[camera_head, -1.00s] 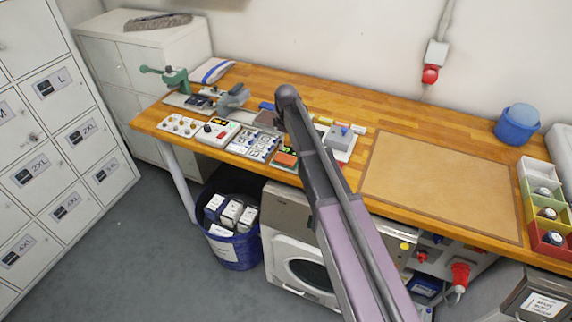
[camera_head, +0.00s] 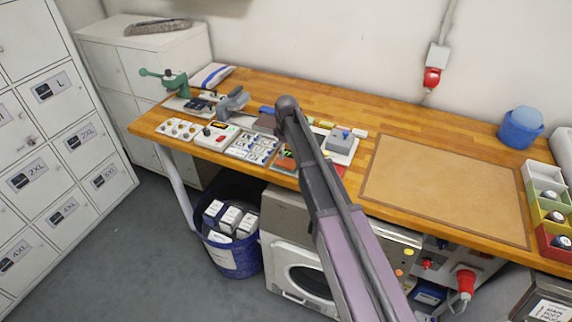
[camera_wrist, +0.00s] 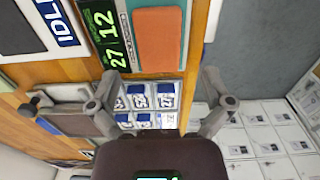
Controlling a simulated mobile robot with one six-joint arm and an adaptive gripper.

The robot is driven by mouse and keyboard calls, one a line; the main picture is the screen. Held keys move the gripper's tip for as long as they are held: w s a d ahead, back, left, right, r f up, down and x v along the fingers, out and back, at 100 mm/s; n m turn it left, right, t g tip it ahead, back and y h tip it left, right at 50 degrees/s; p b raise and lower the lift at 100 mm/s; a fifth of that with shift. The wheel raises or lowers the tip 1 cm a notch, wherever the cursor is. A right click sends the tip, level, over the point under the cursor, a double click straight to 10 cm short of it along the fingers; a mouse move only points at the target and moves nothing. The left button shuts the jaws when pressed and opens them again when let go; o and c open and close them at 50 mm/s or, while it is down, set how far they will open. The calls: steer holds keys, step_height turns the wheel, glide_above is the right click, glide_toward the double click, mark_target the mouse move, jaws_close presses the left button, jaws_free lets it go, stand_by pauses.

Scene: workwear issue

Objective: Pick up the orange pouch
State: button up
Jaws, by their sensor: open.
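The orange pouch (camera_wrist: 158,38) is a flat orange rectangle lying on a teal surface in the wrist view, at the top middle. In the head view a small part of the orange pouch (camera_head: 285,164) shows at the front edge of the workbench, just left of my arm. My gripper (camera_wrist: 160,80) is open and empty, with its two fingers spread apart. In the wrist picture the pouch lies beyond the fingertips, between their lines. My arm hides the gripper in the head view.
A dark display with green digits (camera_wrist: 110,35) lies beside the pouch.

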mark_target(286, 161)
steer(key=shift+w+a+f+b, duration=0.1)
steer(key=shift+a+f+b, duration=0.05)
steer(key=shift+f+b, duration=2.4)
steer(key=c, duration=1.2)
steer(key=shift+r+p, duration=0.15)
steer(key=shift+p, duration=0.15)
step_height(286, 161, up, 3)
steer(key=p, duration=0.3)
steer(key=s+d, duration=0.1)
steer(key=s, duration=0.4)
steer(key=s+d+r+p, duration=0.1)
steer(key=s+d, duration=0.1)
steer(key=s, duration=0.3)
steer(key=s+d, duration=0.2)
steer(key=s, duration=0.3)
steer(key=shift+d+r+p, duration=0.2)
steer(key=shift+r+p, duration=0.1)
